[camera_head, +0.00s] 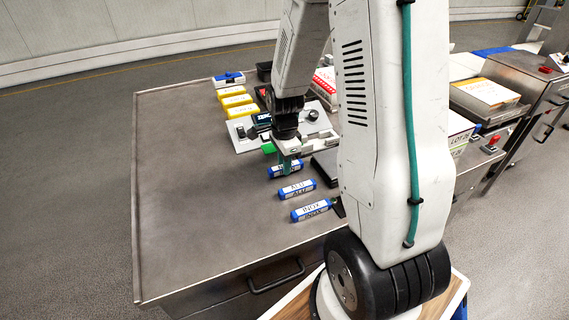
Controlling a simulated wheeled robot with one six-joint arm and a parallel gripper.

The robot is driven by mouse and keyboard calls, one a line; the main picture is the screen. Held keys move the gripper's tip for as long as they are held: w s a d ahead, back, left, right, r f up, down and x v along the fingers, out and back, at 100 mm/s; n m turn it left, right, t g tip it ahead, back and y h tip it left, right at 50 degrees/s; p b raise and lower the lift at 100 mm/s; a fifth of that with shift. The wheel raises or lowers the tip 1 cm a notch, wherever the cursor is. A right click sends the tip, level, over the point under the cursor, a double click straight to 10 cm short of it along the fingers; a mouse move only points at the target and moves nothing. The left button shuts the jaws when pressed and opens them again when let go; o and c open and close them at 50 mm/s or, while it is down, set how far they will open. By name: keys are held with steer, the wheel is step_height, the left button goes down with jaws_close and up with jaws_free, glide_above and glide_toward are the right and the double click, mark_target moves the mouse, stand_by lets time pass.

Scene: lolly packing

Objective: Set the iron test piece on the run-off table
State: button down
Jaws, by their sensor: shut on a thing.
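Three test pieces, blue-ended bars with white printed labels, are at the steel table (185,190) in a slanting row: a far one (279,171), a middle one (296,189) and a near one (312,209). The print is too small and turned for me to read surely which is iron. My gripper (288,164) points down and is shut on the far test piece. I cannot tell whether that piece still touches the table. I cannot tell for sure which surface is the run-off table.
Yellow boxes (234,101) and a grey board (239,129) with small devices lie behind my gripper. A dark flat block (325,162) lies to its right, partly hidden by my arm. Cartons (487,93) stand on equipment at right. The table's left side is bare.

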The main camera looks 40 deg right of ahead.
steer(key=shift+f, duration=0.3)
steer(key=shift+f, duration=0.1)
steer(key=c, duration=1.3)
jaws_free()
steer(key=shift+o, duration=0.2)
step_height(320, 180, up, 12)
steer(key=s+a+r+n, duration=0.6)
steer(key=s+a+n, duration=0.1)
steer(key=s+n, duration=0.3)
steer(key=s+a+r+n+t, duration=0.1)
steer(key=s+a+r+n, duration=0.6)
steer(key=s+n, duration=0.3)
steer(key=shift+s+a+n, duration=0.15)
steer(key=shift+a+n, duration=0.25)
steer(key=shift+n, duration=0.2)
